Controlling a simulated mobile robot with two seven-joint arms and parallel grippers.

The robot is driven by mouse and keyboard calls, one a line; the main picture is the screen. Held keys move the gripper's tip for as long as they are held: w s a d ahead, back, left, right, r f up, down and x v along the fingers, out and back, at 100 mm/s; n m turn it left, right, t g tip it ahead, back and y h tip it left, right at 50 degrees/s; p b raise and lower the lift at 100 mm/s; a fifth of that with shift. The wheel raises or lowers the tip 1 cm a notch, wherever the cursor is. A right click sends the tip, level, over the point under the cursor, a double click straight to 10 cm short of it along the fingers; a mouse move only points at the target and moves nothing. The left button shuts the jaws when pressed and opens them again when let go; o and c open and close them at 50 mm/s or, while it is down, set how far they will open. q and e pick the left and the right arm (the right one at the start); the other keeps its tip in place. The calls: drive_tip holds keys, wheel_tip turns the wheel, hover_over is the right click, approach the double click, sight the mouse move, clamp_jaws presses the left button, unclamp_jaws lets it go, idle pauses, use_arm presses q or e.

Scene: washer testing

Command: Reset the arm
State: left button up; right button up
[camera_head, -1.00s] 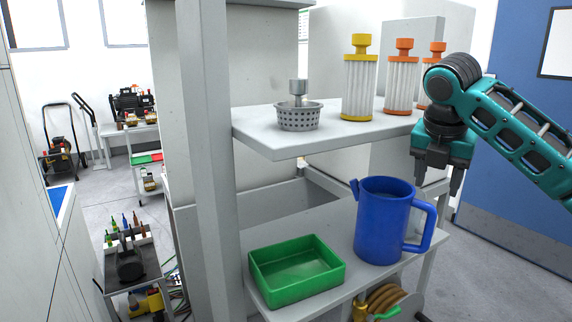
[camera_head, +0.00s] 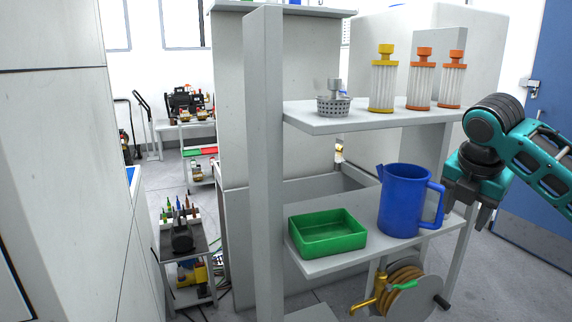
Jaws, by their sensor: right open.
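My right arm comes in from the right edge, teal and black. Its gripper (camera_head: 466,220) points down, open and empty, just right of the blue pitcher's handle. The blue pitcher (camera_head: 403,200) stands upright on the middle shelf (camera_head: 330,262). I cannot tell whether the gripper touches the handle; nothing is between its fingers. My left gripper is not in view.
A green tray (camera_head: 327,240) sits left of the pitcher. The upper shelf (camera_head: 350,123) holds a grey basket (camera_head: 334,106), a yellow-capped filter (camera_head: 383,85) and two orange-capped filters (camera_head: 421,82). A grey post (camera_head: 265,170) stands at the shelf's left. A hose reel (camera_head: 408,290) is below.

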drive_tip(key=s+a+f+m+t+y, duration=0.1)
drive_tip(key=a+f+m+y, duration=0.15)
drive_tip(key=a+f, duration=0.45)
drive_tip(key=s+a+f+m+t+y, duration=0.1)
drive_tip(key=a+f+m, duration=0.25)
drive_tip(key=f, duration=0.65)
drive_tip(key=s+a+f+m+t+y, duration=0.1)
drive_tip(key=a+f+m+y, duration=0.15)
drive_tip(key=a+f, duration=0.45)
drive_tip(key=s+d+f+m+t, duration=0.1)
drive_tip(key=s+f+m+t, duration=0.1)
drive_tip(key=s+f+m, duration=0.4)
drive_tip(key=s+d+f+m+t+h, duration=0.1)
drive_tip(key=s+f+m, duration=0.5)
drive_tip(key=s, duration=0.8)
drive_tip(key=shift+s+d+f+m+t, duration=0.15)
drive_tip(key=shift+d+f+m+t, duration=0.3)
drive_tip(key=shift+m, duration=0.7)
